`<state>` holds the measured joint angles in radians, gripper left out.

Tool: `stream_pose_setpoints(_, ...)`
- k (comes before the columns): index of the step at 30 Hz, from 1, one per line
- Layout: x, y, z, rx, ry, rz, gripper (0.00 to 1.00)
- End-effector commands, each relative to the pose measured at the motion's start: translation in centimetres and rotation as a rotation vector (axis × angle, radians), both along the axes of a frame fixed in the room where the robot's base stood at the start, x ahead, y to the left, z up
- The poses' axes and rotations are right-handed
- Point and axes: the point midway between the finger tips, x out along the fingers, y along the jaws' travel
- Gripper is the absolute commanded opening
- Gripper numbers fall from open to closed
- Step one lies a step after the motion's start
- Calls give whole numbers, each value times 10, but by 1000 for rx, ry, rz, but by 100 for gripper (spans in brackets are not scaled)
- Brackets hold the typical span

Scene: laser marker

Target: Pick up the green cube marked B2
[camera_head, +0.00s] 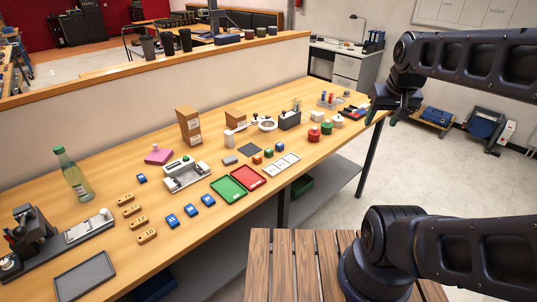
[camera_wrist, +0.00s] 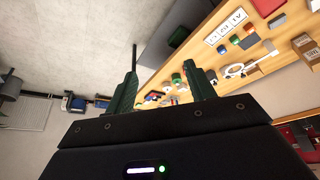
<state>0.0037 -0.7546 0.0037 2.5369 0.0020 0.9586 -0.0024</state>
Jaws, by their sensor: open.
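My gripper (camera_head: 394,113) is at the upper right, beyond the table's right end and well away from the cube. In the wrist view my gripper (camera_wrist: 161,72) has its two fingers wide apart, with nothing held between them.
A green tray (camera_head: 229,190) and a red tray (camera_head: 248,177) lie left of the label strip (camera_head: 281,165). Boxes and a bottle (camera_head: 72,174) stand toward the back.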

Motion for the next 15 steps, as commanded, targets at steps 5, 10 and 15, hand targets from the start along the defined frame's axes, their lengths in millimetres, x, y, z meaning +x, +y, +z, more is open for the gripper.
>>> stream_pose_setpoints(5,0,0,0,0,0,0,55)
stream_pose_setpoints(10,6,2,-1,-23,16,33,55)
stream_pose_setpoints(15,30,8,-5,-113,76,154,55)
